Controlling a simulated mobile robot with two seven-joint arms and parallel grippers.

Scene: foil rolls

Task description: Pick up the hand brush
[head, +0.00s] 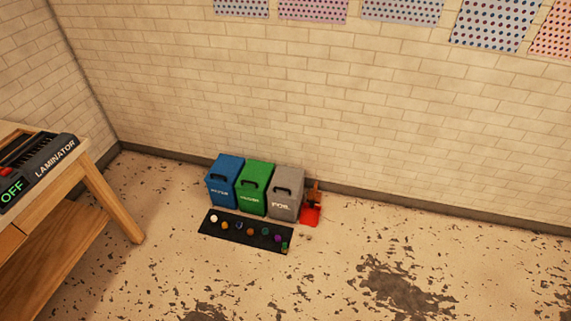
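A small brown upright shape (315,190), which looks like the hand brush, stands just right of the grey bin marked FOIL in the head view. It is at or behind a red dustpan (311,215) on the floor; whether it rests in the pan or against the wall is too small to tell.
Blue (222,182), green (256,188) and grey (286,195) bins stand in a row by the wall. A black mat (223,235) with several small balls lies before them. A wooden table (118,200) with a laminator (40,165) is at left. The floor at right is clear.

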